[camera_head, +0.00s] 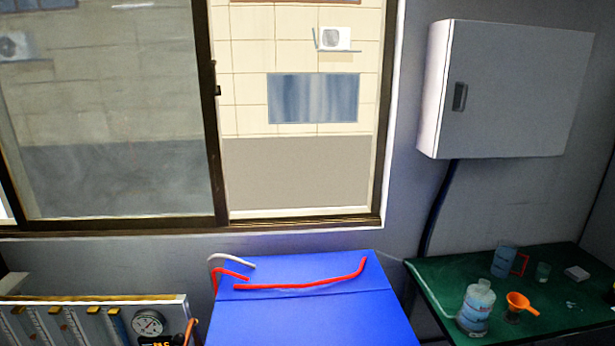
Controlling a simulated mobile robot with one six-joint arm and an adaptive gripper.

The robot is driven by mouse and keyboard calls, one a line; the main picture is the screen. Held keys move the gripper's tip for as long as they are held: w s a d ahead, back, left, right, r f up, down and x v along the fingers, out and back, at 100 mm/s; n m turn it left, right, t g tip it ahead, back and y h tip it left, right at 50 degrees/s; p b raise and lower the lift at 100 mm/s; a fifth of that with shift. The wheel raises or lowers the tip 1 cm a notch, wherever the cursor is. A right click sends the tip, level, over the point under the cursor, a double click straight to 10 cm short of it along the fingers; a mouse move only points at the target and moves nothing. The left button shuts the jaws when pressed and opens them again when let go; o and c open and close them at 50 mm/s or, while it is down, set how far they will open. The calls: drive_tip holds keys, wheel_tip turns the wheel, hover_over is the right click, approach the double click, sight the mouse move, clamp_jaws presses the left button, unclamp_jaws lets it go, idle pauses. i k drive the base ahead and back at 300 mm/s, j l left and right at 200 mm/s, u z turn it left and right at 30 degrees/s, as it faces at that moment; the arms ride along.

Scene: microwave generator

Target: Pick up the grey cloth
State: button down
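I cannot make out a grey cloth anywhere in the head camera view. My gripper does not show in this view either, so where it is relative to the cloth cannot be told.
A blue box-like unit (310,320) with red tubes (310,285) on top stands at the bottom centre. A gauge panel (95,318) is at its left. A green table (445,283) at right holds a bottle (476,308), orange funnel (519,302) and small vessels. A wall cabinet (515,95) hangs above.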

sight(575, 273)
drive_tip(key=z, duration=1.65)
drive_tip(key=i+u, duration=0.1)
drive_tip(key=u, duration=0.45)
drive_tip(key=i+l+u, duration=0.35)
drive_tip(key=i+l, duration=0.15)
drive_tip(key=i+l+u, duration=0.2)
drive_tip(key=l, duration=0.2)
drive_tip(key=i+l+u, duration=0.15)
drive_tip(key=l, duration=0.25)
drive_tip(key=i+l+u, duration=0.2)
drive_tip(key=l, duration=0.2)
drive_tip(key=i+l+u, duration=0.2)
drive_tip(key=l, duration=0.2)
drive_tip(key=i+l, duration=0.15)
drive_tip(key=l, duration=0.25)
drive_tip(key=i+l, duration=0.15)
drive_tip(key=l, duration=0.25)
drive_tip(key=i+l, duration=0.1)
drive_tip(key=l, duration=0.3)
drive_tip(key=i+l, duration=0.15)
drive_tip(key=l, duration=0.25)
drive_tip(key=i+l, duration=0.15)
drive_tip(key=l, duration=0.25)
drive_tip(key=i+l, duration=0.15)
drive_tip(key=l, duration=0.25)
